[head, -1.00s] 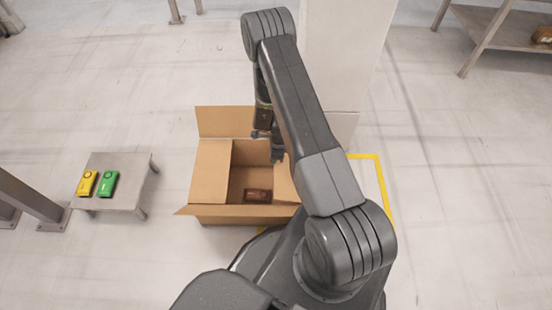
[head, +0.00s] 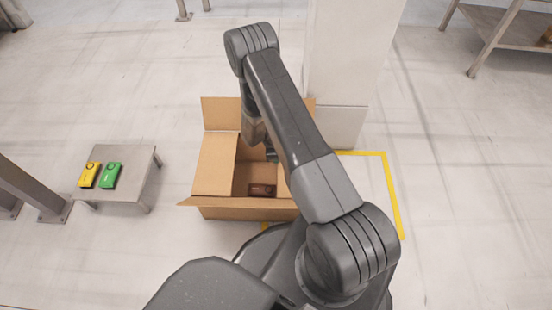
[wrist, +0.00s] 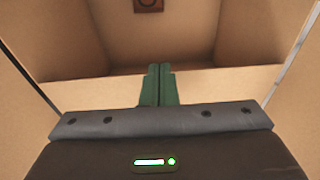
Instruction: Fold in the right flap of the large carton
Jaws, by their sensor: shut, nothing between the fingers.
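The large carton (head: 250,213) stands open on the floor, left of centre in the head view. Its left flap (head: 214,165) lies inward over the left side. The back flap (head: 220,114) and the front flap (head: 235,202) stand outward. The right flap is mostly hidden behind my arm, so I cannot tell its angle. My gripper (head: 271,153) is at the carton's opening, towards the right and back. In the wrist view its green fingers (wrist: 158,84) are together and empty, with cardboard around them. A brown item (head: 262,190) lies inside on the carton's bottom.
A low grey table (head: 128,165) at left holds a yellow device (head: 89,175) and a green device (head: 110,175). A pale pillar (head: 345,60) stands close behind the carton on the right. Yellow floor tape (head: 393,195) runs at right. A shelf (head: 500,35) is at far right.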

